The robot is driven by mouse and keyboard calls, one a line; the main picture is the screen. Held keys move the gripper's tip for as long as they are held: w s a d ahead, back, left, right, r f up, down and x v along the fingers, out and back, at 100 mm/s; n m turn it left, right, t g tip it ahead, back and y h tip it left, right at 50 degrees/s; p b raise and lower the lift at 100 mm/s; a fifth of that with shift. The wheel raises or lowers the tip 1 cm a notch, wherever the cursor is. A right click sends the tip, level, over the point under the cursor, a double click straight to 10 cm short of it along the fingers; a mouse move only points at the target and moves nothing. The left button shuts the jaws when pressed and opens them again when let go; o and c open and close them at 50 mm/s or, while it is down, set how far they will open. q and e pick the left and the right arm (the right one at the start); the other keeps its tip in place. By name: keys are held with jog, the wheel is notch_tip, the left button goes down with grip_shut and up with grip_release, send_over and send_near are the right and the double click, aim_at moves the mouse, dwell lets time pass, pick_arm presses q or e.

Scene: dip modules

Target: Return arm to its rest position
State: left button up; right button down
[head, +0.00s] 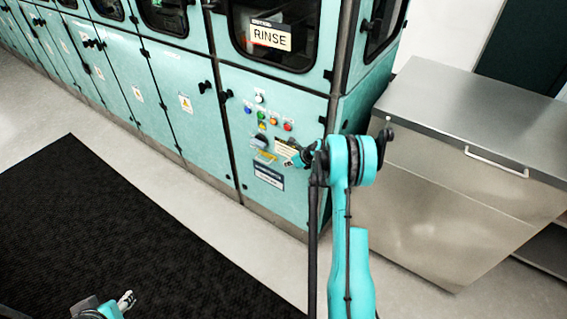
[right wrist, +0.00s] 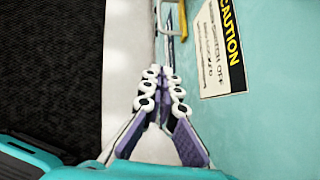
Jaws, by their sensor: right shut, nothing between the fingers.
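My right arm reaches up from the bottom of the head view, toward the lower control panel of a teal machine (head: 225,140) marked RINSE. My right gripper (head: 300,158) is at the panel's right side, small and partly hidden by my wrist. In the right wrist view the right gripper (right wrist: 162,90) is shut, with its white-ringed fingertips together and nothing between them. The teal machine face fills the right side there. I cannot tell whether the fingers touch it. My left gripper (head: 124,301) shows only partly at the bottom left, over the dark mat, and its opening is unclear.
Several coloured buttons (head: 274,121) and a dark rotary switch (head: 260,142) are on the panel. A caution label (right wrist: 222,45) and a yellow handle (right wrist: 200,14) are close to my right gripper. A metal cabinet (head: 440,210) stands right of my arm. A black mat (head: 110,225) covers floor at left.

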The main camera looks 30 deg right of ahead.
jog(key=shift+s+d+r, duration=0.1)
jog(key=shift+s, duration=0.05)
dwell(0.5)
jog(key=s+a+r+n+g, duration=0.1)
jog(key=s+a+r+n, duration=0.4)
jog(key=a+r+n, duration=0.4)
jog(key=s+a+r+n, duration=0.5)
jog(key=a+r+n, duration=0.2)
jog(key=a+r, duration=0.35)
jog(key=s+a+r+n, duration=0.1)
jog(key=s+a+n, duration=0.4)
jog(key=s+n, duration=0.4)
jog(key=s+a+r+n+h, duration=0.1)
jog(key=s+a+n, duration=0.4)
jog(key=s, duration=0.9)
jog(key=n, duration=0.3)
jog(key=shift+a+r+n+h, duration=0.25)
jog(key=shift+n+h, duration=0.05)
jog(key=shift+n, duration=0.1)
jog(key=shift+w, duration=0.1)
